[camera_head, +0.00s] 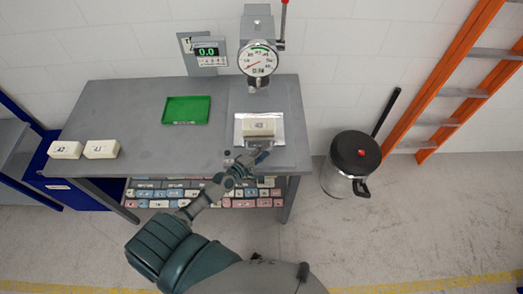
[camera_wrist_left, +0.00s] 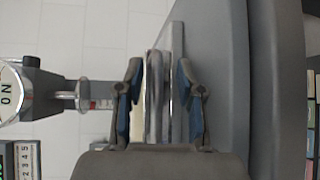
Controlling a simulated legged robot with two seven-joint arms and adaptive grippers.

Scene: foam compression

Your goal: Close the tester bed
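The tester bed (camera_head: 276,139) is a flat silver plate on the right part of the table, below the gauge. A cream foam block (camera_head: 260,126) lies on it. The tester's round dial gauge (camera_head: 258,60) and its press stem (camera_head: 258,84) stand behind and above the block. My left gripper (camera_head: 258,154) is at the bed's front edge. In the left wrist view, the open fingers (camera_wrist_left: 160,80) stand on either side of the bed's edge and grey bar-like parts. Whether they touch these parts is unclear. My right gripper is out of view.
A green tray (camera_head: 186,110) lies mid-table. Two labelled blocks (camera_head: 101,149) sit on the left. A digital display (camera_head: 207,52) stands behind. Coloured blocks (camera_head: 158,193) fill the shelf below. A lidded metal bin (camera_head: 350,165) and an orange ladder (camera_head: 450,75) stand on the right.

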